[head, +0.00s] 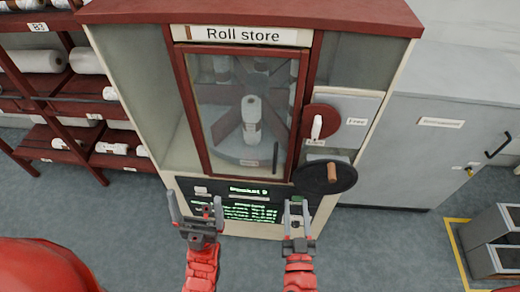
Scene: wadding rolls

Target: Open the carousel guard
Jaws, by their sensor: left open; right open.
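The carousel guard (207,120) is a red-framed glass door on the front of the "Roll store" cabinet, and it looks shut. A dark upright handle (275,156) sits at its lower right. Behind the glass, white rolls (251,112) stand on a carousel with grey dividers. Right of the guard, a white lever (317,127) sits on a red disc (325,113), between a partly hidden label and one reading "Free". My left gripper (194,196) is open and empty, below the guard before the display. My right gripper (296,203) is open and empty, below the handwheel's left side.
A black handwheel (340,178) with a wooden knob juts out below the lever. A green-text display (250,211) is under the guard. Red shelves with rolls (90,83) stand left, a grey cabinet (430,150) right. Grey bins (490,245) stand at lower right by a yellow floor line.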

